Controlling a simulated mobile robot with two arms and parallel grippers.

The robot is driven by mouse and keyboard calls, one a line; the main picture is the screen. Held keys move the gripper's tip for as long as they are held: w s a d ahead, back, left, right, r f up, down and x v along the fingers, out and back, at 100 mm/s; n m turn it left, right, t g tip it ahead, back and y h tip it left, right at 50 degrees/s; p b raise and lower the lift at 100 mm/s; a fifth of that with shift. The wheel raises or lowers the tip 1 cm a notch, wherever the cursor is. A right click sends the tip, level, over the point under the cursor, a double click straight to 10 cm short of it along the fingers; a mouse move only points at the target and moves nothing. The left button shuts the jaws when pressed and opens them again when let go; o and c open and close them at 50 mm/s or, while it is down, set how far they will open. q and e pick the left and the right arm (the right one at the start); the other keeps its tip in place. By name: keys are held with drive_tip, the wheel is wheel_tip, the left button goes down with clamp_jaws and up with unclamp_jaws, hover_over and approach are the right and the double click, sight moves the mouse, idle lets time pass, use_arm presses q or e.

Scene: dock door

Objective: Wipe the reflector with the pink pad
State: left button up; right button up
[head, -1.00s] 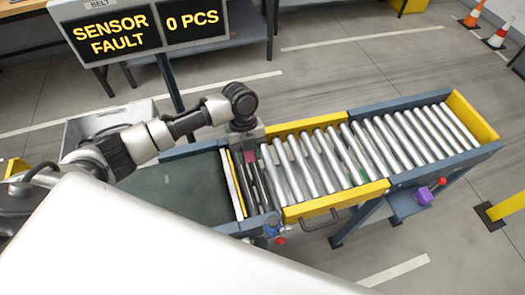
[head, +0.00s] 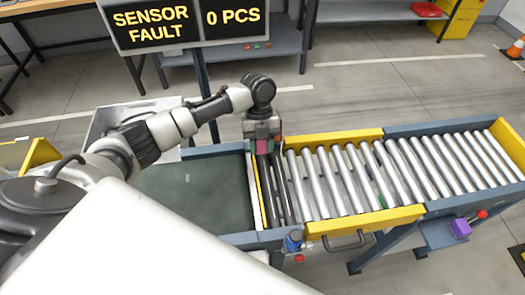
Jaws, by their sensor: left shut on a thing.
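My left gripper (head: 265,141) points down at the far side of the conveyor, where the belt meets the rollers. It is shut on a small pink pad (head: 262,145), of which only a little shows at the fingers. I cannot make out the reflector; the gripper may cover it. I cannot tell whether the pad touches anything. A blue sensor-like part (head: 293,242) sits on the near side of the conveyor, across from the gripper. My right gripper is not in view.
The dark green belt (head: 195,195) lies left of the gripper. The roller section (head: 400,170) with yellow side plates runs right. A "SENSOR FAULT, 0 PCS" sign (head: 185,22) stands behind on a post. A grey metal bin (head: 112,120) is behind my left arm.

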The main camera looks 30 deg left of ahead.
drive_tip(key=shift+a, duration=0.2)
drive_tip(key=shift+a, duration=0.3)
use_arm(q)
drive_tip(key=shift+w+a+f+b, duration=0.2)
drive_tip(key=shift+w+a+b, duration=0.1)
drive_tip(key=shift+w+b, duration=0.1)
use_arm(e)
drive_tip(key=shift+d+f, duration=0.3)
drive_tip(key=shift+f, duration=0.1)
use_arm(q)
drive_tip(key=shift+w+a+f+b, duration=0.15)
drive_tip(key=shift+w+a+b, duration=0.15)
drive_tip(key=shift+w, duration=0.1)
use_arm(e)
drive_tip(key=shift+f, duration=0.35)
